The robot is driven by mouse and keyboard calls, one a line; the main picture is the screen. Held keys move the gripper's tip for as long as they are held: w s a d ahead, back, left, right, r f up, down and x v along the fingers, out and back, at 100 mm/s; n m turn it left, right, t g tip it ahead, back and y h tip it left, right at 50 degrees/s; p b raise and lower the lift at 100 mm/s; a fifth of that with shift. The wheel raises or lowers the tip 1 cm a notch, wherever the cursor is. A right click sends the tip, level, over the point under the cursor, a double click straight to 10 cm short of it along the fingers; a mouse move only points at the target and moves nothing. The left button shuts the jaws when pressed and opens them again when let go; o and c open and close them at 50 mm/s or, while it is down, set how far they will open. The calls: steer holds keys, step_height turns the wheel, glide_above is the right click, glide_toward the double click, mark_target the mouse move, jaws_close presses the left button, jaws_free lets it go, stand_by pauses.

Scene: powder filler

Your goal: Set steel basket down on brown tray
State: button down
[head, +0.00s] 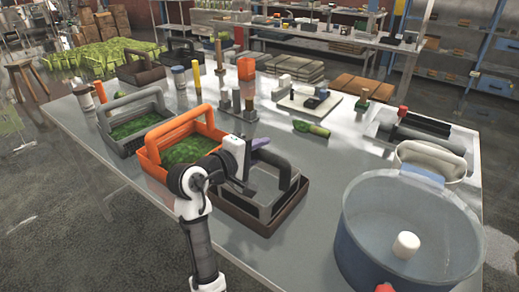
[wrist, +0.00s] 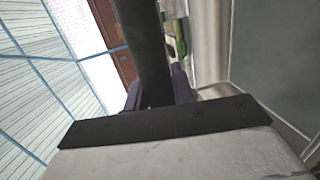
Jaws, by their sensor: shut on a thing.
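The steel basket (head: 262,206) is dark grey with an arched handle, and appears roughly level. It is at or just above the brown tray (head: 268,229), inside its rim as seen in the head view; I cannot tell whether its base touches. My gripper (head: 258,147) is shut on the basket's handle from the left. In the wrist view, the dark handle bar (wrist: 149,50) runs between the purple fingers of my gripper (wrist: 158,92). My arm hides part of the basket's left side and the tray.
An orange basket (head: 152,152) with green contents stands close on the left, with another grey basket (head: 104,122) beyond it. A large blue pot (head: 365,235) is at the front right. Some tabletop (head: 345,150) is clear to the right.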

steer(key=shift+f, duration=0.55)
stand_by(0.6)
steer(key=c, duration=1.1)
jaws_free()
